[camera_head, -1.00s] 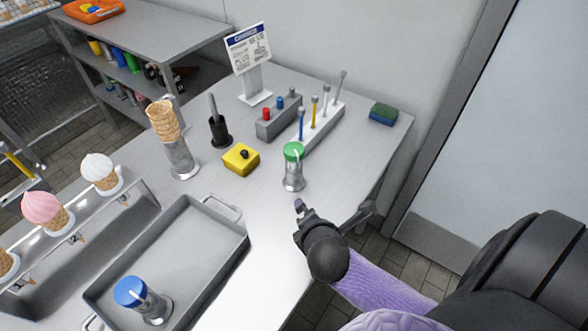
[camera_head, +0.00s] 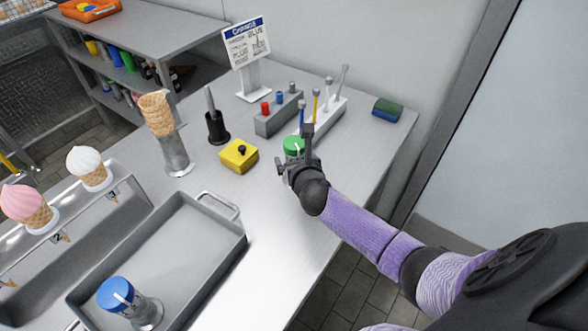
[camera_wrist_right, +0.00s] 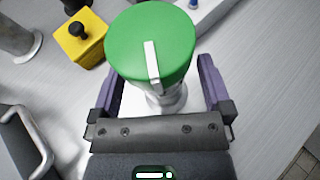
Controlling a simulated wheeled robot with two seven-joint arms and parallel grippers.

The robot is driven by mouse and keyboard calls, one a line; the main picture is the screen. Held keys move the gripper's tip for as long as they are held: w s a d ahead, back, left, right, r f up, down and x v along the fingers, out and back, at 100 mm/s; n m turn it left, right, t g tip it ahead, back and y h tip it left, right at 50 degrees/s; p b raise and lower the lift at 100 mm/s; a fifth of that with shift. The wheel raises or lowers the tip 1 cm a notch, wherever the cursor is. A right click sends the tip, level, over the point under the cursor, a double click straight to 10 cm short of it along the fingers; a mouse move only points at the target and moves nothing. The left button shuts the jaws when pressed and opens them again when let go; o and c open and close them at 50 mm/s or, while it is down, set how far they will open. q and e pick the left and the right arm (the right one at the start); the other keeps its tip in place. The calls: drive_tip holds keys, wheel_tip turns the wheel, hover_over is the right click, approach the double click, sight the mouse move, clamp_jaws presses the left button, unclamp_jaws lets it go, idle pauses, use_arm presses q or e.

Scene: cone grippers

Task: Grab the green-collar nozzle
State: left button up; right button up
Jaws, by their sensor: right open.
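The green-collar nozzle (camera_head: 292,145) stands on the metal counter, mostly hidden behind my right gripper in the head view. In the right wrist view its round green top (camera_wrist_right: 152,45) with a white strip faces the camera, and its lower body shows below. My right gripper (camera_head: 296,151) is open at the nozzle. In the wrist view its two fingers (camera_wrist_right: 160,88) stand on either side of the nozzle, with a visible gap from each finger to the body. A blue-collar nozzle (camera_head: 117,294) stands in the grey tray. My left gripper is not in view.
A yellow box with a black knob (camera_head: 239,155) stands left of the green nozzle. Behind are a grey block with coloured knobs (camera_head: 277,117), a rack of tools (camera_head: 328,120) and a sign (camera_head: 246,45). The tray (camera_head: 190,215) lies front left. The counter's right side is mostly clear.

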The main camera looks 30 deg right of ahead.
clamp_jaws()
drive_tip(key=shift+r, duration=0.1)
idle(0.3)
